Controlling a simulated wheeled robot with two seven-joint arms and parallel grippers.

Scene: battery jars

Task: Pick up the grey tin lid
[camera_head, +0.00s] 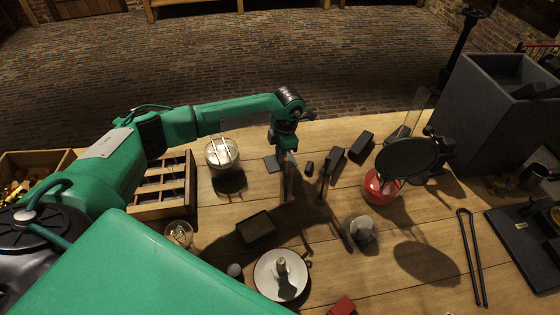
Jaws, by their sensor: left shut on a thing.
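A silvery round tin-like top (222,153) with a bar across it shows at the back left; I cannot tell for sure whether it is the grey tin lid. My left gripper (290,172) hangs over the middle of the table, to the right of that top and apart from it. It points down and is shut on a narrow upright thing, too small and dark to name. My right gripper is not in view.
A compartmented wooden box (148,213) and a glass jar (179,235) stand left. A dark box (256,228), white dish (264,284) and glass vessel (361,229) stand in front. A red canister (373,195) and dark disc (408,159) stand right, with tongs (471,258) beyond.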

